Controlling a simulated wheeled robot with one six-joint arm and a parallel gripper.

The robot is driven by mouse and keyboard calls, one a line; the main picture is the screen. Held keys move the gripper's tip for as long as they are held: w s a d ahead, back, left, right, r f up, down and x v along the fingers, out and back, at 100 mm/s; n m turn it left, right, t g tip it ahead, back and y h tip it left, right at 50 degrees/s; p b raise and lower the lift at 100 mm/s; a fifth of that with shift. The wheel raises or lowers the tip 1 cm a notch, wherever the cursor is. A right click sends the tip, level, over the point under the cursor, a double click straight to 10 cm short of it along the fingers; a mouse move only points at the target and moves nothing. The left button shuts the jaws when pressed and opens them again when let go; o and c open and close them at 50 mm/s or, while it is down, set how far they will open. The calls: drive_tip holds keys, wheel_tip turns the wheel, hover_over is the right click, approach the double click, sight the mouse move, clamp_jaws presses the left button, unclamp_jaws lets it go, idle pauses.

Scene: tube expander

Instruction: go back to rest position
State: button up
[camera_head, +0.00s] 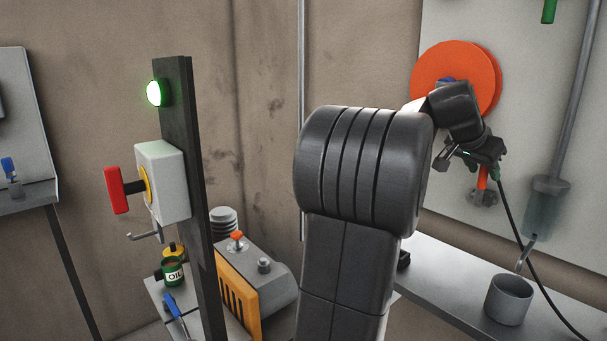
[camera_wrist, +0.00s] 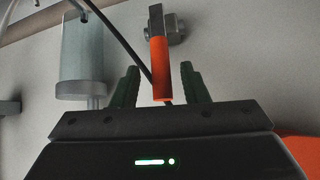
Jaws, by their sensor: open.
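My gripper (camera_head: 470,155) is up at the right in the head view, in front of the pale wall panel (camera_head: 535,75) and just below the large orange disc (camera_head: 435,75). In the wrist view its two dark green fingers (camera_wrist: 158,80) are spread apart and open. An orange-handled lever (camera_wrist: 160,68) on a grey wall fitting shows between the fingers. It also shows just below the gripper in the head view (camera_head: 482,178). I cannot tell whether the fingers touch it. My arm's dark links hide the middle of the head view.
A clear cylinder (camera_wrist: 82,55) hangs on the panel, above a grey cup (camera_head: 508,299) on a shelf (camera_head: 455,290). A dark post (camera_head: 182,120) with a lit green lamp (camera_head: 155,93) and red-handled switch box (camera_head: 160,180) stands left. A machine (camera_head: 255,275) is behind it.

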sight(485, 177)
drive_tip(key=x, duration=0.3)
drive_tip(key=shift+w+d+f, duration=0.1)
drive_tip(key=shift+d+f, duration=0.1)
drive_tip(key=shift+f, duration=0.05)
drive_tip(key=shift+w+f, duration=0.1)
drive_tip(key=shift+w, duration=0.1)
drive_tip(key=shift+w+a+n+g+h+b, duration=0.15)
drive_tip(key=shift+a+n+g+h+b, duration=0.15)
drive_tip(key=shift+g, duration=0.1)
